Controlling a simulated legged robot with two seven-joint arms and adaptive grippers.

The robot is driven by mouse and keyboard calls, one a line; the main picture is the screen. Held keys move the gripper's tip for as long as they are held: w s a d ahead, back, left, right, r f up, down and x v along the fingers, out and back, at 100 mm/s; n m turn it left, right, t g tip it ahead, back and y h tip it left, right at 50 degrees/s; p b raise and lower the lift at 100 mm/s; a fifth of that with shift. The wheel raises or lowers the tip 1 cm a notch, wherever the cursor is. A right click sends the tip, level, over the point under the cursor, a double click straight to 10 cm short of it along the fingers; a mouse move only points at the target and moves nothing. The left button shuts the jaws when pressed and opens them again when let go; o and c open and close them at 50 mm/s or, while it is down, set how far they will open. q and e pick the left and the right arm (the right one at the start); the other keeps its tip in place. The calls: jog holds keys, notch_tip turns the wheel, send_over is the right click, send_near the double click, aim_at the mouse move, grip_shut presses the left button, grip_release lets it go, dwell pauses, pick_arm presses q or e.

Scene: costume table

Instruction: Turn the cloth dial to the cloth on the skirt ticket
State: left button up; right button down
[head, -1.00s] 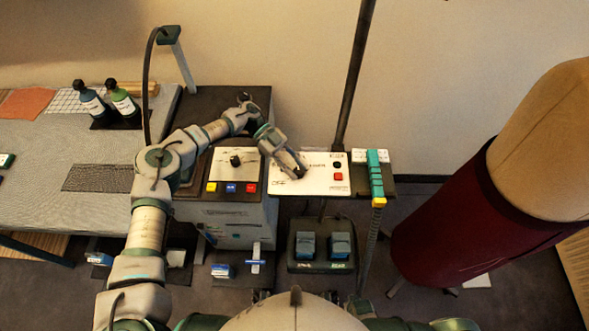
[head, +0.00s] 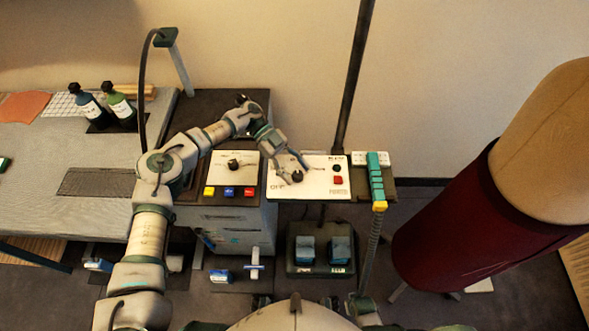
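A white control panel (head: 323,188) in the middle has a black round dial (head: 297,176) at its left, with small lettering around it that is too small to read. My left gripper (head: 292,173) is over this dial with its fingers apart, one on each side of the knob. I cannot tell whether the fingers touch it. A second dial (head: 234,163) is on the panel to the left. A dark red skirt (head: 447,232) hangs on a dress form at the right. I cannot make out a readable skirt ticket. My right gripper is not in view.
A red button (head: 338,181) and a black one are on the right part of the panel. A teal handle (head: 376,180) with a hose stands just right of it. Yellow, blue and red buttons (head: 230,191) line the left panel. Blue pedals (head: 322,250) are below.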

pick_arm(q)
jog(key=v, duration=0.6)
jog(key=shift+w+f, duration=0.15)
jog(key=shift+w, duration=0.2)
jog(key=shift+w+a+r, duration=0.3)
jog(key=shift+a, duration=0.15)
dwell(0.4)
